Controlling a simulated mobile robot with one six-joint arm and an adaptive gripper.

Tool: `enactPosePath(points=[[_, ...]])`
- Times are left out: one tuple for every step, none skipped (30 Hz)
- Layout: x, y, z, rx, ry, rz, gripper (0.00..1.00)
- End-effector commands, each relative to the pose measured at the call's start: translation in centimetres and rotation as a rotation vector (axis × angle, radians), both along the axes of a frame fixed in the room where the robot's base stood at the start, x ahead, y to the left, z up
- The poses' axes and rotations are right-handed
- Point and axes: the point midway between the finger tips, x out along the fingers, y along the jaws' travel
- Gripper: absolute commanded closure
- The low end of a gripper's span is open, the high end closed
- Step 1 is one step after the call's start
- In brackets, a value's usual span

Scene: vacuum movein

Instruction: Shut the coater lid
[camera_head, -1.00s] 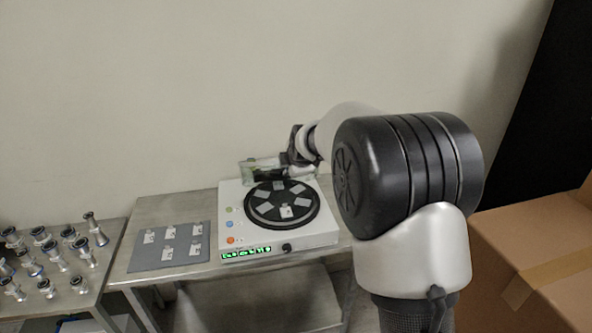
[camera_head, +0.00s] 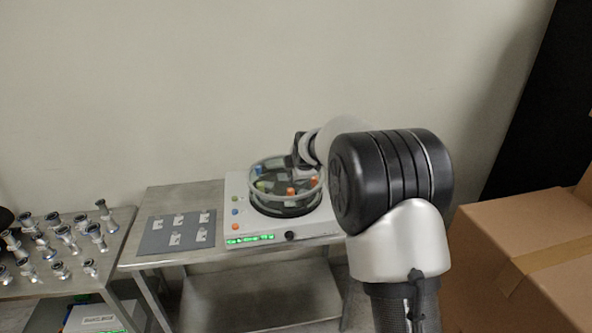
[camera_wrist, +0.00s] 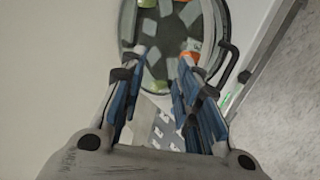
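The coater (camera_head: 236,188) is a white box with coloured buttons, a green display and a black knob on the table. I cannot tell whether the lid rests fully on the coater. My gripper (camera_head: 302,158) is at the lid's back right, partly hidden by my arm. In the wrist view, my gripper (camera_wrist: 167,58) has its blue-padded fingers apart with nothing between them, over the lid (camera_wrist: 128,20). A black curved handle (camera_wrist: 233,65) shows right of the fingers.
A grey plate (camera_head: 157,243) with several small pale samples lies left of the coater. A side table (camera_head: 108,262) at far left holds several metal fittings. A cardboard box (camera_head: 500,240) stands at right. A wall is close behind the coater.

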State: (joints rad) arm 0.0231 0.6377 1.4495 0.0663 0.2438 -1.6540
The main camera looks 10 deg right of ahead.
Motion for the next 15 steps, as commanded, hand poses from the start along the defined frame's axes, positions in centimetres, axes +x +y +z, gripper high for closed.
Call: enactPosePath(points=[[-0.3, 0.0, 0.4, 0.000, -0.001, 0.000, 0.70], [-0.6, 0.0, 0.7, 0.000, -0.001, 0.000, 0.70], [-1.0, 0.0, 1.2, 0.000, -0.002, 0.000, 0.70], [-1.4, 0.0, 1.6, 0.000, -0.002, 0.000, 0.70], [-1.9, 0.0, 2.0, 0.000, -0.003, 0.000, 0.70], [-2.5, 0.0, 2.6, 0.000, -0.002, 0.000, 0.70], [-2.9, 0.0, 3.1, 0.000, -0.002, 0.000, 0.70], [-3.4, 0.0, 3.6, 0.000, -0.002, 0.000, 0.70], [-4.1, 0.0, 4.1, 0.000, -0.001, 0.000, 0.70], [-4.5, 0.0, 4.6, 0.000, -0.002, 0.000, 0.70], [-4.9, 0.0, 5.0, 0.000, -0.002, 0.000, 0.70], [-5.5, 0.0, 5.6, 0.000, -0.002, 0.000, 0.70], [-5.9, 0.0, 5.9, 0.000, -0.001, 0.000, 0.70], [-6.3, 0.0, 6.2, 0.000, -0.001, 0.000, 0.70], [-6.7, 0.0, 6.7, 0.000, 0.000, 0.000, 0.70]])
